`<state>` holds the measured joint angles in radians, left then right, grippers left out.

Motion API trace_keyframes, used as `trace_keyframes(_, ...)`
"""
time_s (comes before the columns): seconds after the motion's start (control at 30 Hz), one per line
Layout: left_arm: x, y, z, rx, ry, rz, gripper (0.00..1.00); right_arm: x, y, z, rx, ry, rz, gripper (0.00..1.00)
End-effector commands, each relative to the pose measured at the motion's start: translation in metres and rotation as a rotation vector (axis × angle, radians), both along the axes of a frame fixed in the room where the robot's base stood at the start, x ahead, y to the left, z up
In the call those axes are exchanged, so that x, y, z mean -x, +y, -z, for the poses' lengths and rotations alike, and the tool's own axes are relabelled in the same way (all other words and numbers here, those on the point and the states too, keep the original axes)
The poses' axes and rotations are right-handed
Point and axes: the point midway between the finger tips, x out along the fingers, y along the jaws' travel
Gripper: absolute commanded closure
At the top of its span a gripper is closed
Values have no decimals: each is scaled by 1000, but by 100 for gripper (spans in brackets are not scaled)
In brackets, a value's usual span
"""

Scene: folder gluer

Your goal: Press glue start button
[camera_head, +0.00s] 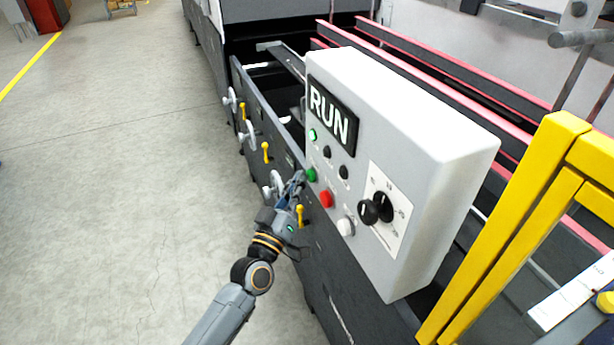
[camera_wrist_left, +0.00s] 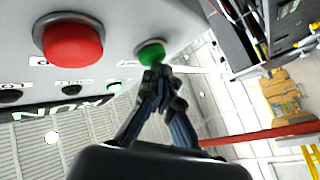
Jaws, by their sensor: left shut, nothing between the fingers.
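A light grey control box (camera_head: 415,130) carries a RUN display (camera_head: 332,114), a green button (camera_head: 311,174), a red button (camera_head: 326,198) and a white button (camera_head: 346,226). My left gripper (camera_head: 298,178) is shut and empty, with its fingertips close beside the green button. In the left wrist view, the shut fingertips (camera_wrist_left: 158,74) lie just below the green button (camera_wrist_left: 150,53) in the picture, at or very near it; I cannot tell whether they touch. The red button (camera_wrist_left: 72,40) shows to its left. My right gripper is not in view.
A black selector knob (camera_head: 370,211) sticks out of the box. Handwheels (camera_head: 248,134) and yellow levers (camera_head: 266,152) line the machine's side. A yellow frame (camera_head: 510,230) stands right of the box. The floor (camera_head: 120,180) at left is clear.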

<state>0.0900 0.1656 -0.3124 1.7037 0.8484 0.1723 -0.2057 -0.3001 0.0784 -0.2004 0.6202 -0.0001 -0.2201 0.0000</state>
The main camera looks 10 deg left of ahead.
Motion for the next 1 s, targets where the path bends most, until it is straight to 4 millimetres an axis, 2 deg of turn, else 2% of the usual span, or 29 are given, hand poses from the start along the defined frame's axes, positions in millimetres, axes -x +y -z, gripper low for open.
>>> trace_keyframes(0.23, 8, 11, 0, -2, 1, 1, 100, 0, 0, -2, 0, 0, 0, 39)
trace_keyframes(0.63, 10, 15, 1, -1, 1, 0, 100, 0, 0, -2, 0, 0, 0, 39)
trace_keyframes(1.0, 30, 45, 1, -3, 2, -1, 100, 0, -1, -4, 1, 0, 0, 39)
